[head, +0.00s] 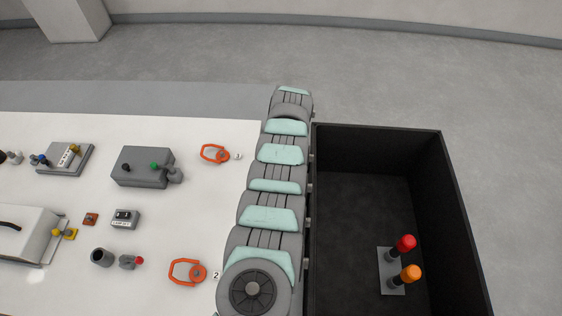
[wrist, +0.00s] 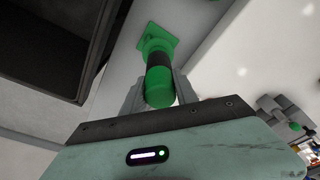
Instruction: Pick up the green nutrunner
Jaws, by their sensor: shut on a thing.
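The green nutrunner (wrist: 158,92) shows in the wrist view, with a green squarish far end, a black band around its middle and a rounded green near end. My gripper (wrist: 160,78) is shut on it, with one grey finger on each side. I cannot tell whether the nutrunner touches anything beyond the fingers. In the head view my arm crosses the middle of the picture, and neither the gripper nor the nutrunner can be made out there.
A deep black bin (head: 467,230) stands right of my arm, holding a red-topped tool (head: 405,243) and an orange-topped tool (head: 410,273). The white table (head: 215,215) at left carries a grey box (head: 137,178), orange rings (head: 187,271) and small parts. Its edge is close to my arm.

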